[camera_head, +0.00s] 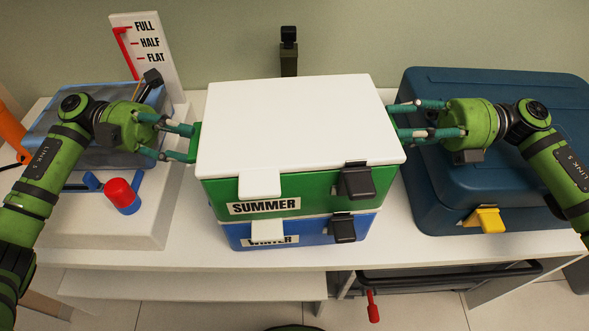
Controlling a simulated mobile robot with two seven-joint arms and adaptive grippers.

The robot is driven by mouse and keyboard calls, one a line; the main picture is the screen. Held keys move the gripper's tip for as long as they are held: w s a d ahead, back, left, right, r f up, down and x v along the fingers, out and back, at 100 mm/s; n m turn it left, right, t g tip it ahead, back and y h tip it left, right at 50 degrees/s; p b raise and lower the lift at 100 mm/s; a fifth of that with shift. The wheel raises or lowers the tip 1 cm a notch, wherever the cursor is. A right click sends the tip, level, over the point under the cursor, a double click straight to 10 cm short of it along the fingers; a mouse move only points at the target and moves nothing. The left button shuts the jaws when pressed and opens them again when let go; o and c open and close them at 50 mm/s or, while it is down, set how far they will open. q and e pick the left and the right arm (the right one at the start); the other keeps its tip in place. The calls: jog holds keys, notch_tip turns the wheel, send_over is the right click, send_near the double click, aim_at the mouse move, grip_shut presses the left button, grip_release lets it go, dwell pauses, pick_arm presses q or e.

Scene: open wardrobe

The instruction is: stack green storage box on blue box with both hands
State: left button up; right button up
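The green storage box (340,191) has a white lid (300,125), a SUMMER label and a black latch. It sits directly above the blue box (306,233), labelled WINTER, and looks roughly lined up with it. I cannot tell whether the two touch all round. My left gripper (190,144) is at the green handle on the box's left side, with its fingers spread above and below it. My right gripper (400,120) is at the right side handle in the same way. Whether either is closed on its handle is unclear. The blue box's lid is mostly hidden.
A large dark blue case (425,195) with a yellow latch stands close on the right. On the left are a clear bag device (85,130), a red knob (120,195) and a FULL/HALF/FLAT sign (150,55). A narrow white shelf strip (300,258) is bare in front.

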pick_arm(q)
jog(key=o, duration=0.8)
